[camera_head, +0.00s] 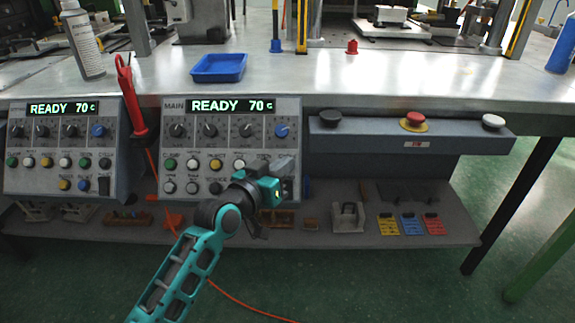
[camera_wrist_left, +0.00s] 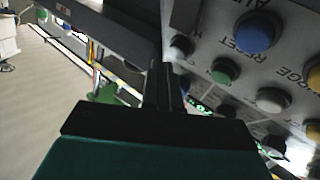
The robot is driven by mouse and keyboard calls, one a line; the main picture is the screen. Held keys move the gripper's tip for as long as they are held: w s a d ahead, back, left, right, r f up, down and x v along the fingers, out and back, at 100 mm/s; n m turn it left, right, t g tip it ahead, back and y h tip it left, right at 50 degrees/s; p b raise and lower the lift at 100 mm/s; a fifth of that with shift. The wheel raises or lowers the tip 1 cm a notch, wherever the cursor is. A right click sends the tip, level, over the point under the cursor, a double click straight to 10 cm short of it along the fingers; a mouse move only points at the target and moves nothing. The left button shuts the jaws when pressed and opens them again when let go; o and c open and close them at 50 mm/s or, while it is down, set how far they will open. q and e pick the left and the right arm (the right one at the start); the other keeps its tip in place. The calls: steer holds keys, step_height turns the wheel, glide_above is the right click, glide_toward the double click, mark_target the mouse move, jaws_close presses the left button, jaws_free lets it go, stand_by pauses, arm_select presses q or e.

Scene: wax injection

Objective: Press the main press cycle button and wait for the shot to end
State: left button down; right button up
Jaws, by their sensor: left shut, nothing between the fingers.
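The main press panel (camera_head: 222,146) stands below the table edge. Its display (camera_head: 229,105) reads READY 70 C in green. Below the display are a row of knobs, a blue knob (camera_head: 281,131), and rows of coloured buttons, including a green one (camera_head: 170,164) and a yellow one (camera_head: 215,165). My left gripper (camera_head: 287,168) is shut and empty in front of the panel's lower right part, hiding buttons there. I cannot read which button is the cycle button. In the left wrist view, the shut fingers (camera_wrist_left: 165,82) are beside the panel's blue button (camera_wrist_left: 256,32) and green button (camera_wrist_left: 225,71); contact cannot be told. My right gripper is out of view.
A similar panel (camera_head: 62,150) stands at the left, also READY 70 C. A red tool (camera_head: 132,95) hangs between them. A blue tray (camera_head: 219,67) sits on the table. Right of the main panel is a bar (camera_head: 360,139) with black, red and white buttons. A lower shelf (camera_head: 325,235) holds small parts.

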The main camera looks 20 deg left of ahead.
arm_select(q)
steer(key=shift+w+a+f, duration=0.1)
steer(key=shift+w+f, duration=0.1)
steer(key=shift+w, duration=0.1)
